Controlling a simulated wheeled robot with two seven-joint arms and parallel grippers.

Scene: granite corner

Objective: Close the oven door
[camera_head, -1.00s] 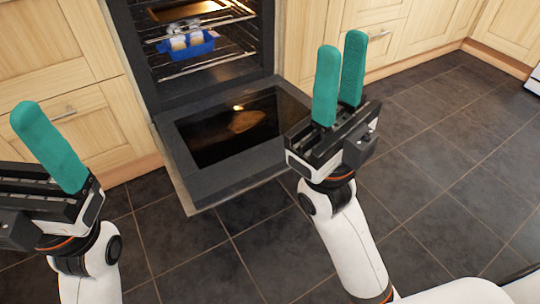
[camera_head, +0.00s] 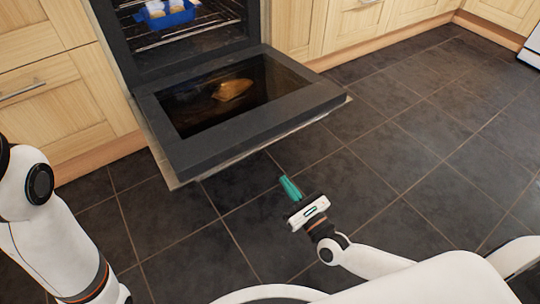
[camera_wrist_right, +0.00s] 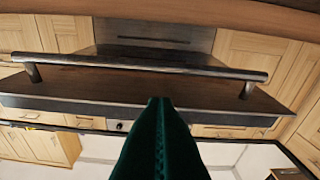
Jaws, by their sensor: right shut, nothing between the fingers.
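The oven door (camera_head: 215,136) hangs wide open, folded down from the oven (camera_head: 185,50), with its dark inner glass facing up. My right gripper (camera_head: 288,185) is low in front of the door's front edge, apart from it in the head view. Its green fingers are shut together and empty. In the right wrist view the closed fingers (camera_wrist_right: 160,110) point toward a metal bar handle (camera_wrist_right: 150,66) that runs across the picture. I cannot tell whether they touch it. My left arm shows at the left edge, but its gripper is out of view.
A blue container (camera_head: 166,14) with pale items sits on a rack inside the oven. Wooden cabinets (camera_head: 48,85) stand on both sides of the oven. The dark tiled floor (camera_head: 420,150) is clear to the right and in front.

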